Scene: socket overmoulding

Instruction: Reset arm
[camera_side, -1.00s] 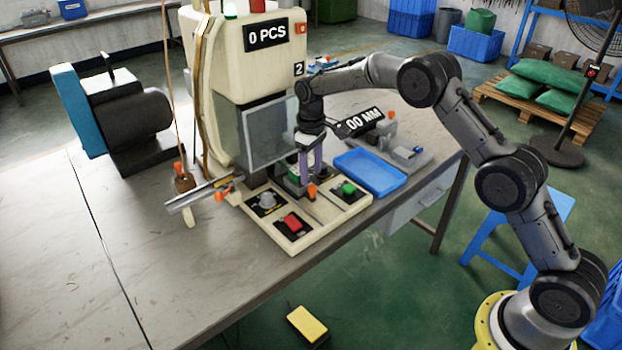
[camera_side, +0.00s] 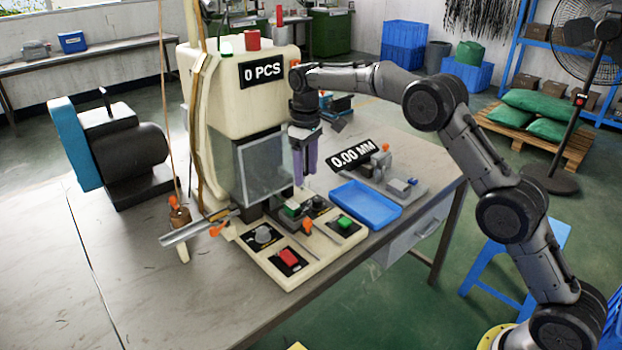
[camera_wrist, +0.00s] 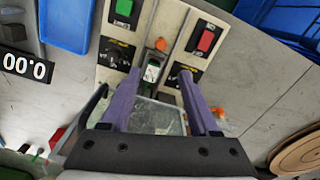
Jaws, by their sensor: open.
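My gripper (camera_side: 304,176) hangs pointing down in the side view, above the moulding machine's control base (camera_side: 300,245) and in front of its clear guard (camera_side: 262,168). Its two purple fingers are apart with nothing between them. In the wrist view my gripper (camera_wrist: 163,110) shows spread fingers over the base. A small fixture with a green part (camera_side: 292,208) sits on the base below the fingers; it also shows between them in the wrist view (camera_wrist: 152,73).
A blue tray (camera_side: 365,205) lies right of the base. Behind it stands a gauge reading 0.00 MM (camera_side: 353,154). The machine's counter (camera_side: 262,71) reads 0 PCS. A metal chute (camera_side: 195,229) sticks out at left.

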